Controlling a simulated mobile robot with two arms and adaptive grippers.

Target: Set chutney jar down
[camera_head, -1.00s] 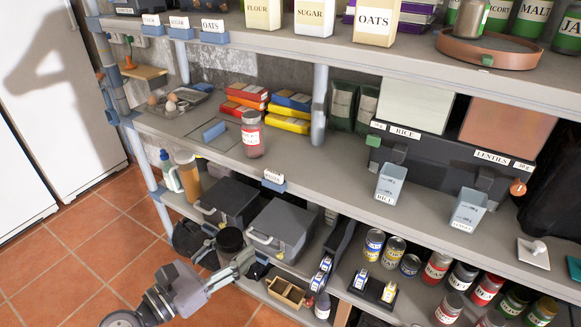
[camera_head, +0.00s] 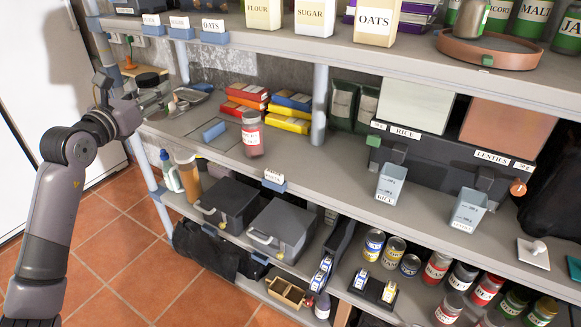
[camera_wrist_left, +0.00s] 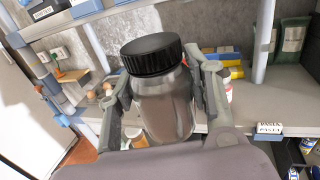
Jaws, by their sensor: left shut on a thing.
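My left gripper (camera_head: 153,97) is shut on a jar with a black lid (camera_head: 147,80), at the left end of the middle shelf. In the left wrist view the jar (camera_wrist_left: 165,103) is upright between the two fingers (camera_wrist_left: 165,90), with brownish contents and no label visible on this side. I cannot tell whether its base touches the shelf. My right gripper is not in view.
Red, yellow and blue boxes (camera_head: 247,97) are stacked behind the labelled jar.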

